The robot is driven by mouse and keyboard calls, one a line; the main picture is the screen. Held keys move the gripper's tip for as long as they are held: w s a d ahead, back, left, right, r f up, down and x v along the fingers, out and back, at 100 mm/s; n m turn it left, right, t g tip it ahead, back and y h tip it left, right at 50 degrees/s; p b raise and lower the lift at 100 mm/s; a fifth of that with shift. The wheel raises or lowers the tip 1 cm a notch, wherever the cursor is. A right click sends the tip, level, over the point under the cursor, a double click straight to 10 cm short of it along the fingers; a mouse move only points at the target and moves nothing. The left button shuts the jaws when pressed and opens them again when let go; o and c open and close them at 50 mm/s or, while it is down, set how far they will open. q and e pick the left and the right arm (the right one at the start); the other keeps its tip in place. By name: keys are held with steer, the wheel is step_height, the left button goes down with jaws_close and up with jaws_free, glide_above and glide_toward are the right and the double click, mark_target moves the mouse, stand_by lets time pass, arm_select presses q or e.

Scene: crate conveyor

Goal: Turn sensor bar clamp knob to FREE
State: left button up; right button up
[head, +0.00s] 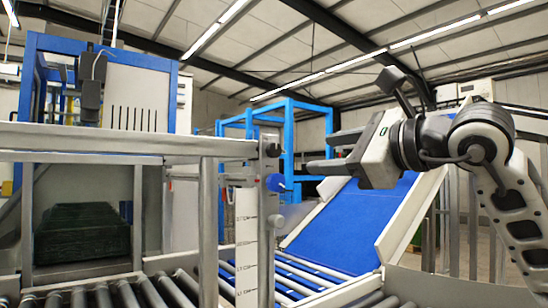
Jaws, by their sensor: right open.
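A grey metal upright (246,240) with a printed scale stands at the centre. A blue round knob (276,182) sits on the upright's right side, probably the clamp knob; I cannot read any FREE mark. A dark round part (272,150) sits above it and a grey round part (276,221) below it. A grey horizontal bar (120,138) runs left from the upright's top. My right gripper (318,153) is open and empty, its fingers pointing left. In the picture it is right of and slightly above the blue knob, apart from it. My left gripper is out of view.
A roller conveyor (150,292) runs along the bottom. A blue sloping belt (345,228) with pale side rails rises behind the gripper. A dark green crate (82,235) sits inside the frame at left. Blue framework (290,130) stands behind.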

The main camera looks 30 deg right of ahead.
steer(key=d+r+h, duration=0.1)
steer(key=d, duration=0.1)
steer(key=p, duration=0.5)
glide_toward(276, 151)
steer(key=shift+m+t, duration=0.3)
steer(key=w, duration=0.7)
steer(key=shift+a, duration=0.35)
steer(key=shift+w, duration=0.35)
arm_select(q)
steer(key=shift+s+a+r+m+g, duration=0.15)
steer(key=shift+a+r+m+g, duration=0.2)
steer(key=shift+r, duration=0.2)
arm_select(e)
steer(key=shift+w+f+h, duration=0.15)
steer(key=shift+w+h, duration=0.1)
steer(key=shift+h, duration=0.05)
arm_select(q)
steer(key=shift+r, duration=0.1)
arm_select(e)
steer(key=c, duration=1)
